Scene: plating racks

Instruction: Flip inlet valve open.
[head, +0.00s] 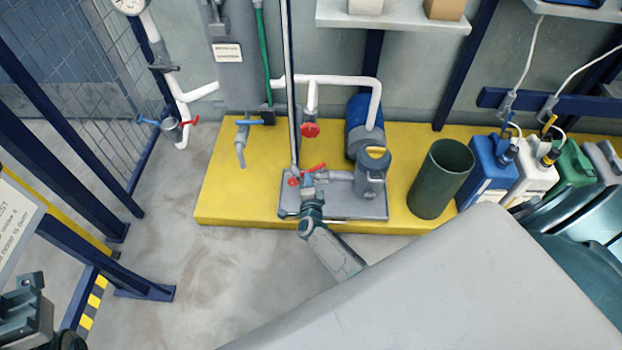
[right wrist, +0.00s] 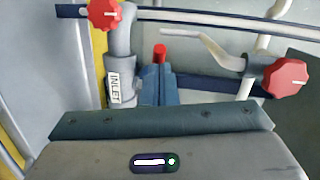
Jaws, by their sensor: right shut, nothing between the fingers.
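The inlet valve's red lever (head: 314,168) is on the pump's low inlet pipework in the head view, pointing to the right and slightly up. In the right wrist view a red lever end (right wrist: 159,53) stands just past my fingertips, beside a pipe with an INLET label (right wrist: 115,88). My right gripper (head: 309,186) is shut and empty, right at the valve. Whether it touches the lever I cannot tell. Part of my left gripper (head: 30,308) shows at the lower left, away from the valve; its jaws are unclear.
The grey pump (head: 371,178) and blue motor (head: 358,125) stand on the yellow plinth (head: 235,190). A thin upright pole (head: 291,80) rises close behind my right gripper. A red round handle (head: 310,129) is behind. A green bin (head: 440,178) and several jugs stand right. The left floor is clear.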

